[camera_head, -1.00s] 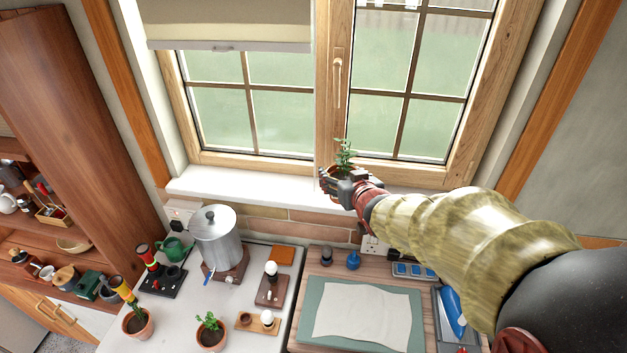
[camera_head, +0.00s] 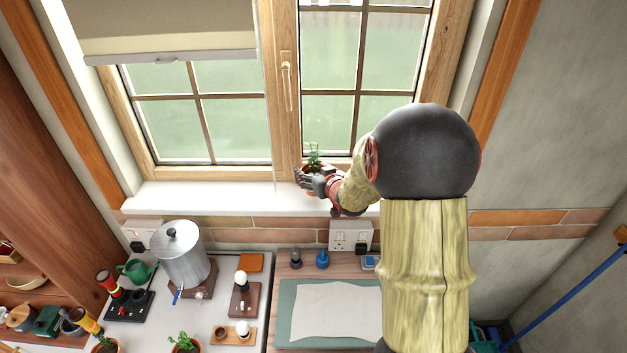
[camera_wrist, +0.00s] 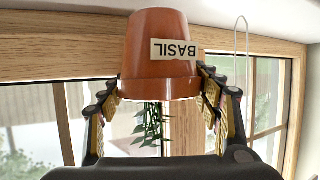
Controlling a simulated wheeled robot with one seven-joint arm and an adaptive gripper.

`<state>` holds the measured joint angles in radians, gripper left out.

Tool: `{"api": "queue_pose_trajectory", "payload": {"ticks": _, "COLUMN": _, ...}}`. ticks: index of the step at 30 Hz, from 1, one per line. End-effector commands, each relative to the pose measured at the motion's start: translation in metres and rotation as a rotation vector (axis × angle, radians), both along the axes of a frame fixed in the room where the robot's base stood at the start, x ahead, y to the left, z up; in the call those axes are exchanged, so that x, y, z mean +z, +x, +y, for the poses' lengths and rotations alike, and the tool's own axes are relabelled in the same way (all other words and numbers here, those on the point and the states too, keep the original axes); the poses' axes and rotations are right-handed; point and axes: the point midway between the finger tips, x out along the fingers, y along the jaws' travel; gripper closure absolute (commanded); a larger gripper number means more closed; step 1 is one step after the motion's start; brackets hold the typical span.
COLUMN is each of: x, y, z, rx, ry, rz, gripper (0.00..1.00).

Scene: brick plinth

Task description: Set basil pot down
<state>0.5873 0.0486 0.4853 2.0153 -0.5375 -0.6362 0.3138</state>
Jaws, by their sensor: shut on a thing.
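The basil pot is a terracotta pot (camera_wrist: 150,50) with a cream label reading BASIL; it appears upside down in the wrist view, its green leaves (camera_wrist: 152,125) hanging below the rim. My gripper (camera_wrist: 160,95) is shut on it, with a finger on each side near the rim. In the head view my gripper (camera_head: 312,184) is at the white windowsill (camera_head: 210,198), in front of the window's middle post. The plant's leaves (camera_head: 313,157) show above it, while the fingers hide most of the pot. I cannot tell whether the pot's base touches the sill.
The sill is bare left of my gripper. A window handle (camera_head: 287,75) and a thin hanging cord (camera_head: 270,130) are nearby. Below stand a metal urn (camera_head: 182,255), a green watering can (camera_head: 138,271), another potted plant (camera_head: 184,343) and a wall socket (camera_head: 350,236).

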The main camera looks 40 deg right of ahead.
Motion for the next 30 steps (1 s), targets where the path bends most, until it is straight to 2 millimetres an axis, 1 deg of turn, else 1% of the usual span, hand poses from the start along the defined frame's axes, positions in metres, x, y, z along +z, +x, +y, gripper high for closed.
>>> {"api": "queue_pose_trajectory", "payload": {"ticks": 5, "x": -0.008, "y": 0.004, "z": -0.006, "rx": -0.001, "ry": 0.000, "rz": 0.000, "gripper": 0.75}}
{"api": "queue_pose_trajectory", "payload": {"ticks": 9, "x": -0.028, "y": 0.004, "z": -0.006, "rx": -0.002, "ry": 0.002, "rz": 0.003, "gripper": 0.75}}
{"api": "queue_pose_trajectory", "payload": {"ticks": 12, "x": -0.037, "y": 0.004, "z": -0.006, "rx": -0.001, "ry": 0.001, "rz": 0.000, "gripper": 0.75}}
{"api": "queue_pose_trajectory", "payload": {"ticks": 19, "x": -0.037, "y": 0.004, "z": -0.006, "rx": -0.001, "ry": -0.001, "rz": -0.003, "gripper": 0.75}}
{"api": "queue_pose_trajectory", "payload": {"ticks": 23, "x": -0.041, "y": 0.004, "z": -0.006, "rx": -0.001, "ry": -0.001, "rz": -0.002, "gripper": 0.75}}
{"api": "queue_pose_trajectory", "payload": {"ticks": 24, "x": -0.042, "y": 0.004, "z": -0.006, "rx": -0.001, "ry": 0.000, "rz": 0.001, "gripper": 0.35}}
{"api": "queue_pose_trajectory", "payload": {"ticks": 30, "x": -0.041, "y": 0.004, "z": -0.005, "rx": -0.001, "ry": 0.000, "rz": 0.000, "gripper": 0.24}}
